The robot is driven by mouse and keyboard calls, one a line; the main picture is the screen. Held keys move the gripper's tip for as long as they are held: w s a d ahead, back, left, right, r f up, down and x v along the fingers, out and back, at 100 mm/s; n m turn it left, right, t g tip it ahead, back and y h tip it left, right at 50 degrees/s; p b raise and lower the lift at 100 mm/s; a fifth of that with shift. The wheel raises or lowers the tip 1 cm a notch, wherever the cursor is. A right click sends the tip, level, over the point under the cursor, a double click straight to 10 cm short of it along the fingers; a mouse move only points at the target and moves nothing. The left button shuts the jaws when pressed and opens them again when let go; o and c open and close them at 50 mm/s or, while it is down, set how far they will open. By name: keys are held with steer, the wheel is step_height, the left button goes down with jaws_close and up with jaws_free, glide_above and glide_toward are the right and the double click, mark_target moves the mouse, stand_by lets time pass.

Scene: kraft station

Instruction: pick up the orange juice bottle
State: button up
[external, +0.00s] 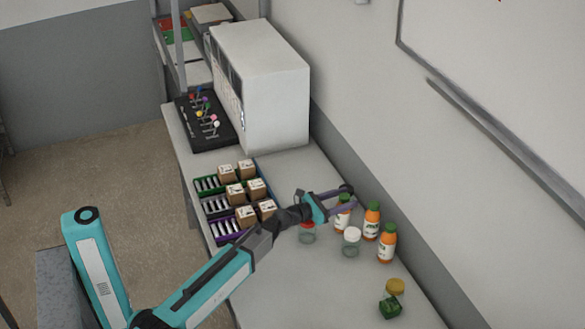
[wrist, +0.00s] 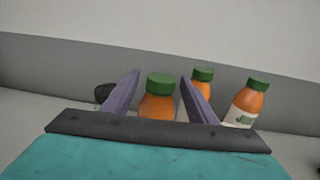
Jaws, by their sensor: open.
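Three orange juice bottles with green caps stand upright at the right side of the table. The one nearest my gripper (external: 343,216) is partly hidden by the gripper in the external view. In the wrist view this bottle (wrist: 158,98) shows between the two open purple fingers, its lower part hidden by my gripper (wrist: 160,97). A second bottle (external: 372,221) stands to its right, and it shows behind the right finger in the wrist view (wrist: 203,82). The third bottle (external: 387,243) is nearer the front, at the right in the wrist view (wrist: 246,104).
A red-lidded jar (external: 307,233) and a white-lidded jar (external: 351,243) stand close to the bottles. A yellow-lidded jar (external: 395,287) and a green item (external: 390,308) are at the front right. Boxes in coloured trays (external: 222,206) lie left. The wall runs behind the bottles.

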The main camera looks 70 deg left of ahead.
steer(key=shift+c, duration=0.4)
jaws_close()
steer(key=shift+r, duration=0.15)
steer(key=shift+r+p, duration=0.3)
steer(key=shift+r, duration=4.6)
